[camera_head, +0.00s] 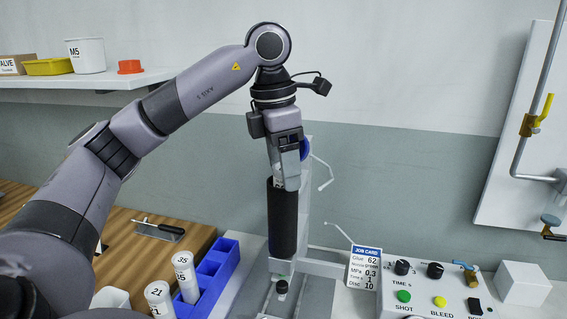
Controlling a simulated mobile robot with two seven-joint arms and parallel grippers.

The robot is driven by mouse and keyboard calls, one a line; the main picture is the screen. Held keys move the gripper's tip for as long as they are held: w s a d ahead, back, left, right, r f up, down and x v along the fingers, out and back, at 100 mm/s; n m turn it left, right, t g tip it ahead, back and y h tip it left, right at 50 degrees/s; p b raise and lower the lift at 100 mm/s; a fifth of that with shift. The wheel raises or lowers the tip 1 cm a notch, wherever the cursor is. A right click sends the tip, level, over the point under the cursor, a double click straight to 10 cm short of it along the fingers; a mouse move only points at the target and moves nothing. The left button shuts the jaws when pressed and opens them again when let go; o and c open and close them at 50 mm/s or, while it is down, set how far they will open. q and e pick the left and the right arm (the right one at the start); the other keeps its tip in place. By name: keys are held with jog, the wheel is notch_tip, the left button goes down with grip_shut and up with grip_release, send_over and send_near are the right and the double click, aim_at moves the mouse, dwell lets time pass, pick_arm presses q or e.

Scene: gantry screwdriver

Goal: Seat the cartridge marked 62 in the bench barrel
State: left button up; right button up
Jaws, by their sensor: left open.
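The dark bench barrel (283,222) stands upright in the grey stand at the middle of the bench. My left gripper (287,182) points down right at the barrel's top and is open. A small pale piece shows between or beside its fingers; I cannot tell what it is. No cartridge marked 62 can be read; the barrel's inside is hidden. My right gripper is not in view.
A job card (364,268) reading 62 stands right of the barrel, beside a control box (432,291) with buttons. A white block (522,284) is farther right. A tool on a holder (158,230) lies on the wooden top. A shelf (90,80) hangs at upper left.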

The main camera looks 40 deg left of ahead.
pick_arm(q)
jog(key=r+p, duration=0.1)
jog(key=r, duration=0.1)
jog(key=r+p, duration=0.1)
jog(key=r, duration=0.1)
jog(key=r+p, duration=0.1)
jog(key=r, duration=0.2)
jog(key=shift+s+a+r, duration=0.1)
jog(key=shift+s+a, duration=0.1)
jog(key=shift+s, duration=0.2)
dwell(0.3)
